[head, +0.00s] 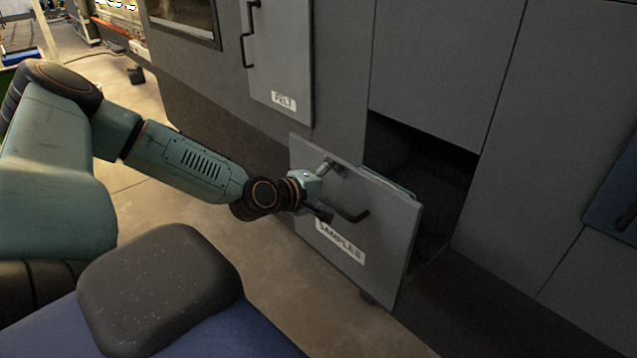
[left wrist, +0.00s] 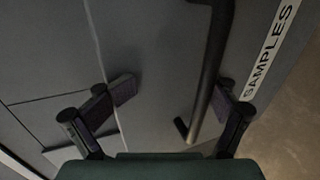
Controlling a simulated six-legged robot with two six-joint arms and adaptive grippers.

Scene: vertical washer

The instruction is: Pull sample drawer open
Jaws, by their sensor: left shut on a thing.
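The sample drawer (head: 385,245) is a grey front panel with a white "SAMPLES" label (head: 340,242). In the head view it stands out from the dark opening in the machine, so it is partly open. Its black bar handle (head: 352,216) is on the panel above the label. My left gripper (head: 324,207) is at the handle and shut on it, though the fingertips are hard to make out in the head view. In the left wrist view the handle (left wrist: 212,75) runs between the two fingers, close to the right one. My right gripper is not in view.
A panel labelled "FELT" (head: 281,60) with its own black handle is above the drawer. A dark recess (head: 440,180) lies behind the drawer front. A blue panel (head: 612,190) is at the right edge. Bare floor (head: 270,255) lies in front of the machine.

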